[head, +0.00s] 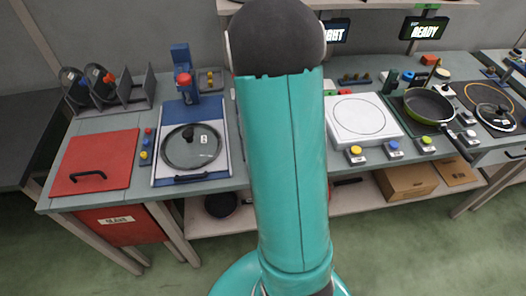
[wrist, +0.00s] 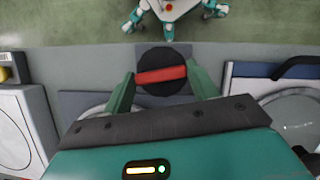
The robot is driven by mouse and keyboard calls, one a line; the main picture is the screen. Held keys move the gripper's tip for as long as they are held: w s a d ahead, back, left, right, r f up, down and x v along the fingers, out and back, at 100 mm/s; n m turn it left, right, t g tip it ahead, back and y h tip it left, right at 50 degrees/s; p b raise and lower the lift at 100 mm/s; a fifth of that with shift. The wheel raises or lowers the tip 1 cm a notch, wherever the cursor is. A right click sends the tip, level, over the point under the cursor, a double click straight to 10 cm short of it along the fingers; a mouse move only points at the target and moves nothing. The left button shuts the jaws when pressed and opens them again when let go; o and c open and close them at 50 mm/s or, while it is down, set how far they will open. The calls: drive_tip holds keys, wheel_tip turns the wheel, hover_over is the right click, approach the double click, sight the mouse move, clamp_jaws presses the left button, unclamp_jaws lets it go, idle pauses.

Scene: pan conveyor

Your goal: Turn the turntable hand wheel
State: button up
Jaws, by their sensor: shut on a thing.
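The hand wheel (wrist: 162,56) shows in the wrist view as a black disc with a red bar (wrist: 170,74) across it. My gripper (wrist: 160,71) has one green finger at each end of the red bar and is shut on it. The bar lies nearly level in the picture, tilted slightly up to the right. In the head view my teal arm hides the hand wheel and my gripper. The turntable cannot be clearly told apart behind the arm.
Left of my arm are a glass lid (head: 176,152) on a blue-edged board and a red panel (head: 80,168). To the right are a white plate with a circle (head: 345,125), several coloured buttons and a green pan (head: 428,108). Green floor lies in front.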

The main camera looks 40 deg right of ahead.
idle(0.3)
drive_tip(key=o, duration=1)
drive_tip(key=v, duration=1.4)
drive_tip(key=s+a+r+n+t, duration=0.1)
drive_tip(key=s+a+r+t, duration=0.1)
drive_tip(key=a, duration=0.6)
drive_tip(key=s+a+r+n+t+h, duration=0.1)
drive_tip(key=s+a+r+n+t, duration=0.1)
drive_tip(key=a, duration=0.6)
drive_tip(key=s+a+r+n+t, duration=0.1)
drive_tip(key=s+a+r+t, duration=0.3)
drive_tip(key=a, duration=0.5)
drive_tip(key=shift+s+t+h, duration=0.4)
drive_tip(key=shift+s+t, duration=0.5)
drive_tip(key=shift+s, duration=0.35)
